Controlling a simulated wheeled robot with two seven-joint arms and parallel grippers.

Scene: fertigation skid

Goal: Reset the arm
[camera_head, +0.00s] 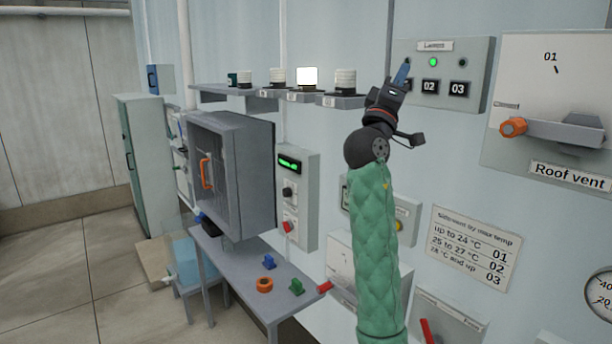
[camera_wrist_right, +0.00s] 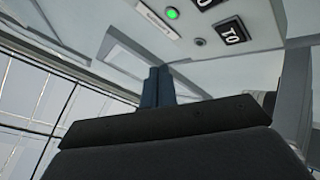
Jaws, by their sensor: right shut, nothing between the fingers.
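My right arm, in a green quilted sleeve, reaches up in the middle of the head view. My right gripper (camera_head: 403,72) has its blue fingers together and empty, close in front of the left part of the lamps panel (camera_head: 478,78). I cannot tell whether the fingertips touch it. The panel carries a lit green lamp (camera_head: 433,62) and black plates marked 02 and 03. In the right wrist view the shut blue fingers (camera_wrist_right: 157,87) point up towards the panel, where the green lamp (camera_wrist_right: 172,13) also shows. My left gripper is not in view.
A roof vent panel (camera_head: 550,90) with an orange-ended lever (camera_head: 513,127) is at the right. A shelf (camera_head: 340,102) with several jars, a grey cabinet (camera_head: 233,170) and a control box (camera_head: 297,195) are to the left. A low table (camera_head: 240,270) holds small coloured parts.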

